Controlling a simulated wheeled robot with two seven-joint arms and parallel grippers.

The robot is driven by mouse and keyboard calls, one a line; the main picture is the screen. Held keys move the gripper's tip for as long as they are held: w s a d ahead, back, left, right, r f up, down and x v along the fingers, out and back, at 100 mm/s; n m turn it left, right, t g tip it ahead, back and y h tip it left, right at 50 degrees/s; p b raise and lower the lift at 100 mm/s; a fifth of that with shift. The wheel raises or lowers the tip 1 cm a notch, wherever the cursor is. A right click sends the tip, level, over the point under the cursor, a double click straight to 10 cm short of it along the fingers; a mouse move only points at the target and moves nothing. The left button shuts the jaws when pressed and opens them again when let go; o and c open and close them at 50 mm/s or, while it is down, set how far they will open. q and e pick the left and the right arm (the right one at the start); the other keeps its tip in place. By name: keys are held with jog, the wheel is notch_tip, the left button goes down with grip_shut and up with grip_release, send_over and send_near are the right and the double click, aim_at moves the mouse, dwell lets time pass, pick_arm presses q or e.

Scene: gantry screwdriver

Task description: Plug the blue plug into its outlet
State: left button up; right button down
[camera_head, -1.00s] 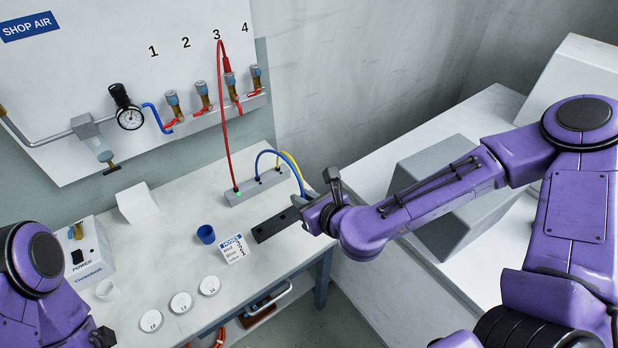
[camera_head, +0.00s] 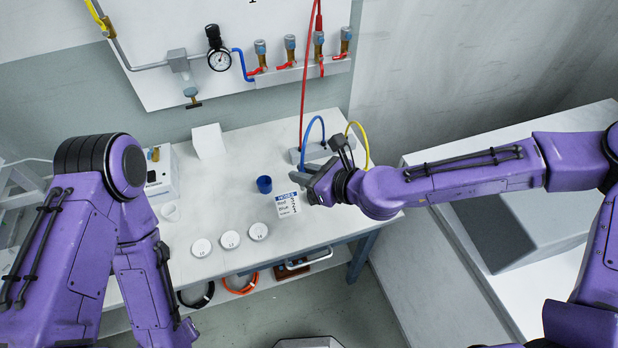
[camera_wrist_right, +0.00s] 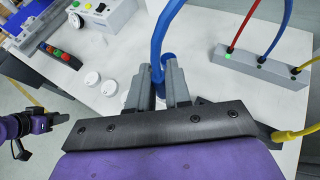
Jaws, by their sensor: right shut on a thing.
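My right gripper (camera_wrist_right: 160,88) is shut on the lower end of the blue hose (camera_wrist_right: 170,20); the plug is mostly hidden between the fingers. In the head view the right gripper (camera_head: 312,188) is above the right part of the bench, beside the printed card. The blue hose (camera_head: 308,128) arcs up from the middle of the grey block (camera_head: 297,155). The outlets are brass fittings in a row on the wall panel; the second from the left (camera_head: 290,45) is empty. My left gripper (camera_wrist_right: 45,122) shows small at the left edge of the wrist view; its jaws are unclear.
The red hose (camera_head: 303,90) runs from the block to the third fitting. The yellow hose (camera_head: 364,140) hangs to the right. A blue cup (camera_head: 264,184), the card (camera_head: 287,205), several white discs and a white box (camera_head: 208,141) are on the bench.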

notch_tip(320, 180, up, 7)
jog(key=w+a+m+t+h, duration=0.2)
jog(key=m+t+h, duration=0.2)
jog(key=m+h, duration=0.5)
jog(key=s+d+f+n+g+y, duration=0.1)
jog(key=d+f+n+g+y, duration=0.2)
jog(key=n+g+y, duration=0.3)
jog(key=s+d+f+n+g+y, duration=0.2)
jog(key=f+n+g+y, duration=0.3)
jog(key=n, duration=0.5)
jog(key=shift+s+d+f+n+g+y, duration=0.15)
jog(key=shift+d+f+n+g+y, duration=0.15)
jog(key=shift+d+f+g+y, duration=0.25)
